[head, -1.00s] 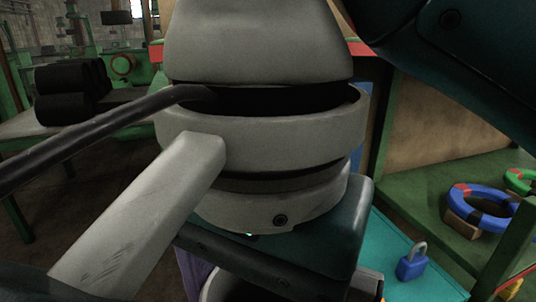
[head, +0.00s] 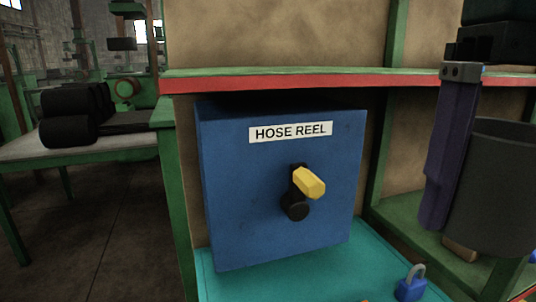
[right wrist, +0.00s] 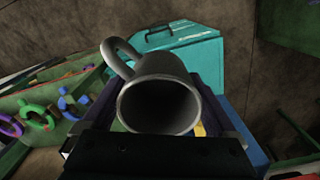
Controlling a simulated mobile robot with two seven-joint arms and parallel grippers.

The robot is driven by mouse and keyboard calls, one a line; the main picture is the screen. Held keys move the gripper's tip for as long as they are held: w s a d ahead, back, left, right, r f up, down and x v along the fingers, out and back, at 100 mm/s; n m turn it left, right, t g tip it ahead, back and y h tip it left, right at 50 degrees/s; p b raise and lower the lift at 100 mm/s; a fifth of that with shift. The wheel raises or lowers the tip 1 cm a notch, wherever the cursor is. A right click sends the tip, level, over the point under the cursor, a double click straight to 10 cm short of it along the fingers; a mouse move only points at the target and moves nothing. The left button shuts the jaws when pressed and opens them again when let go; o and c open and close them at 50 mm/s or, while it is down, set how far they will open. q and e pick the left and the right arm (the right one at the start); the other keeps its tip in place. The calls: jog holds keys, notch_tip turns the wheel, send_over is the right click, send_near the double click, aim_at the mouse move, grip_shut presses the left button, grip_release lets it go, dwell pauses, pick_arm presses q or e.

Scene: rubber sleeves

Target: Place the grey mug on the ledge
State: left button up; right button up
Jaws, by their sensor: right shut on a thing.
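The dark grey mug (head: 495,195) hangs at the right of the head view, roughly upright and partly cut off by the frame edge. My right gripper (head: 440,205) points down and is shut on it, with one purple finger showing along its left side. In the right wrist view the mug (right wrist: 160,100) sits between the fingers, its opening towards the camera and its handle at the upper left. The ledge (head: 330,82) is a green shelf with a red front edge, above the blue box and left of the mug. My left gripper is out of view.
A blue box labelled HOSE REEL (head: 275,220) with a yellow-handled crank (head: 309,183) stands under the ledge. A blue padlock (head: 411,285) is near the teal surface (head: 330,272). A green upright (head: 390,120) rises behind the ledge.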

aim_at(532, 157)
jog(key=shift+d+r+n, duration=0.3)
jog(key=shift+d+r, duration=0.6)
jog(key=shift+r, duration=0.3)
pick_arm(q)
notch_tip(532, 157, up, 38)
jog(key=p, duration=3.8)
pick_arm(e)
jog(key=s+r, duration=0.3)
jog(key=r, duration=1.4)
jog(key=s+r, duration=0.2)
jog(key=r, duration=1.6)
jog(key=shift+s+a, duration=0.2)
jog(key=shift+s, duration=0.2)
jog(key=shift+f, duration=0.1)
